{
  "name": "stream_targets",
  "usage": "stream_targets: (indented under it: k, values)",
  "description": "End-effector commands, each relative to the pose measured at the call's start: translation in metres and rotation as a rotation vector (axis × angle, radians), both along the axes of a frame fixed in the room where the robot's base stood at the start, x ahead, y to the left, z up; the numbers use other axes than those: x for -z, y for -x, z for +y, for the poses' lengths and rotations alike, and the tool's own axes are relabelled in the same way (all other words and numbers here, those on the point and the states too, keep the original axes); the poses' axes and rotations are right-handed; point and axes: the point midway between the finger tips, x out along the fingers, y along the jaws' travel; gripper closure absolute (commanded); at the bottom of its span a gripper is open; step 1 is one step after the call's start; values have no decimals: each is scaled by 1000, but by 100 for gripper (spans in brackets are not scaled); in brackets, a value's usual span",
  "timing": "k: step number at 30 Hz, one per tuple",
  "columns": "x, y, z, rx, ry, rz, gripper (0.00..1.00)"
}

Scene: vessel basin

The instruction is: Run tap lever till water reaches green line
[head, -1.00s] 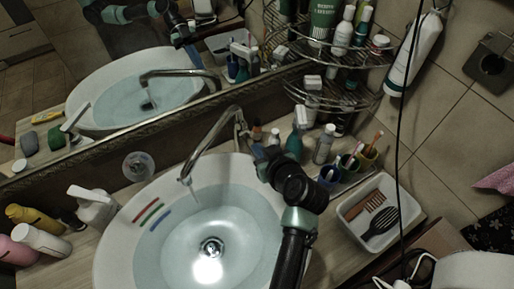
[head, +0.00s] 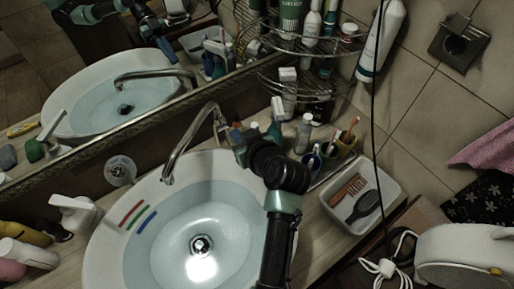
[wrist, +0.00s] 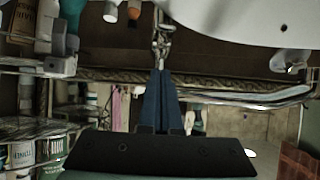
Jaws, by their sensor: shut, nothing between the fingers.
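The white basin (head: 104,238) holds clear water (head: 170,240). Red (head: 131,213), green (head: 139,217) and blue (head: 147,222) lines mark its left inner wall, red highest and blue lowest. The water's edge is close to the blue line; its exact level is hard to tell. The curved metal tap (head: 190,140) stands at the back, with no clear stream below its spout. My gripper (head: 236,137) is beside the tap's base. In the wrist view my gripper (wrist: 160,73) is shut and empty, its blue fingertips close to the tap's metal body (wrist: 161,40). The lever is not distinct.
A wire rack (head: 300,45) with bottles stands behind, right of the tap. Cups (head: 345,142) and a white tray (head: 392,190) with a comb and brush are to the right. Bottles (head: 75,212) stand left of the basin. A mirror (head: 125,85) runs along the back.

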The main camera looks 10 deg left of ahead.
Motion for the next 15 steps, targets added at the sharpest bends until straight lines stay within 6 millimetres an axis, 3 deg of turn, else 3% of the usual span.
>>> stream_targets:
  k: [15]
  values:
    - [-30,64,-54,3,-1,-2,100]
